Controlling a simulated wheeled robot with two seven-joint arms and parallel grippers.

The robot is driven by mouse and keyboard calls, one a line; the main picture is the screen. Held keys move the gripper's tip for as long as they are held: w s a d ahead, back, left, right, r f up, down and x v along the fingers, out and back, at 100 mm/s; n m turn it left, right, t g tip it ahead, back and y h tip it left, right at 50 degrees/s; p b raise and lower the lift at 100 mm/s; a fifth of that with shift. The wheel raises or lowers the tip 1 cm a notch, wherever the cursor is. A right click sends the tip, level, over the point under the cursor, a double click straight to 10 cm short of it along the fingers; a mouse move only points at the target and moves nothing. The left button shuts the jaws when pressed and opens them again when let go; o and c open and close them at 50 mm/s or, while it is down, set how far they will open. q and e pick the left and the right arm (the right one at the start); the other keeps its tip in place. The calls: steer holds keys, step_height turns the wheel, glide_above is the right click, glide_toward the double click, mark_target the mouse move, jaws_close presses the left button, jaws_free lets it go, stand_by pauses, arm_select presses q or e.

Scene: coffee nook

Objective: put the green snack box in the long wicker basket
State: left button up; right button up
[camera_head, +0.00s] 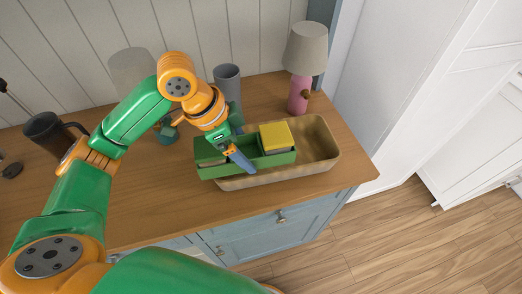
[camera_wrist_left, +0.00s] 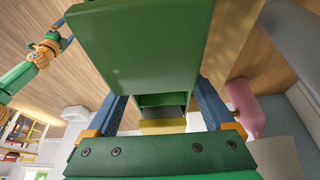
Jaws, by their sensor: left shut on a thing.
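The green snack box (camera_head: 228,169) is a long green box, held at its left part by my left gripper (camera_head: 238,156). The gripper comes down from above and is shut on it. The box is over the long wicker basket (camera_head: 322,148), its left end reaching past the basket's left end. I cannot tell whether it touches the basket. In the left wrist view the green box (camera_wrist_left: 142,45) fills the space between the blue fingers. My right gripper (camera_wrist_left: 64,33) shows small at that view's left edge; its opening is unclear.
A yellow-topped block (camera_head: 276,136) shows at the green box's right part; whether inside or behind it is unclear. A grey cup (camera_head: 228,84) and a pink lamp (camera_head: 300,92) stand behind the basket. A dark mug (camera_head: 48,133) stands left. The counter's front edge (camera_head: 300,195) is close.

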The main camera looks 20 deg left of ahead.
mark_target(259, 147)
arm_select(q)
steer(key=w+f, duration=0.3)
steer(key=w+d+f, duration=0.1)
steer(key=w+f, duration=0.2)
steer(key=shift+d+f, duration=0.15)
steer(key=shift+f, duration=0.1)
step_height(259, 147, down, 3)
steer(key=shift+r+p, duration=0.15)
steer(key=shift+p, duration=0.5)
steer(key=shift+f, duration=0.2)
steer(key=shift+f, duration=0.1)
steer(key=o, duration=1.2)
steer(key=shift+c, duration=0.2)
steer(key=v, duration=1.2)
